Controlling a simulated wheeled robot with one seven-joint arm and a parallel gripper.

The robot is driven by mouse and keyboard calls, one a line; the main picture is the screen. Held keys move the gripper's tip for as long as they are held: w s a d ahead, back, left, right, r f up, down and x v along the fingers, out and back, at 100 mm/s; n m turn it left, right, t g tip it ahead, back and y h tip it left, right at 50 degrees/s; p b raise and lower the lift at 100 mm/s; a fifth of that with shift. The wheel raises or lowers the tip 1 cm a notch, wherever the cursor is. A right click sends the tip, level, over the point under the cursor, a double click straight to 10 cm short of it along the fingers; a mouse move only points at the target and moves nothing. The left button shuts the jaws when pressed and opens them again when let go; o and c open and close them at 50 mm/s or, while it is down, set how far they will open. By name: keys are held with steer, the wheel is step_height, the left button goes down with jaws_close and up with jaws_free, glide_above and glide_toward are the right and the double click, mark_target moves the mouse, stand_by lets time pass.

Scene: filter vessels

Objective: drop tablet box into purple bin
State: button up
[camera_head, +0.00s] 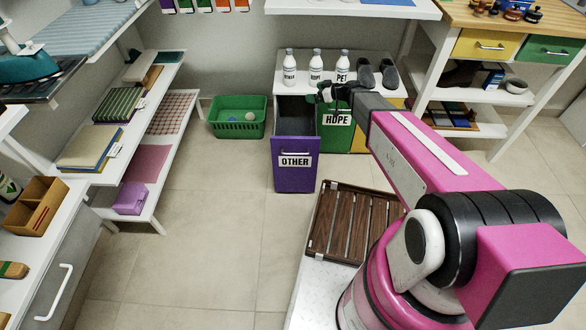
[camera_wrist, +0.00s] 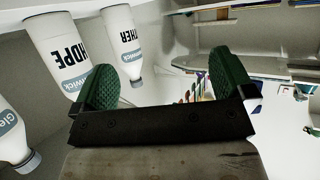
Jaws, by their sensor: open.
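The purple bin (camera_head: 295,178), labelled OTHER, is pulled out like a drawer from the white cabinet, with its dark opening facing up. My gripper (camera_head: 313,97) is near the right side of that opening, in front of the bottles; I cannot tell its exact height. In the wrist view my gripper (camera_wrist: 160,82) has its two green pads wide apart with nothing between them. I cannot make out a tablet box in either view. The inside of the bin is too dark to see what it holds.
White bottles, including one marked HDPE (camera_wrist: 62,52), and dark shoes (camera_head: 366,75) stand on the cabinet top. The green HDPE bin (camera_head: 335,138) is beside the purple one. A green basket (camera_head: 237,128) sits on the floor to the left.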

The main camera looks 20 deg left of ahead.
steer(key=shift+v, duration=2.75)
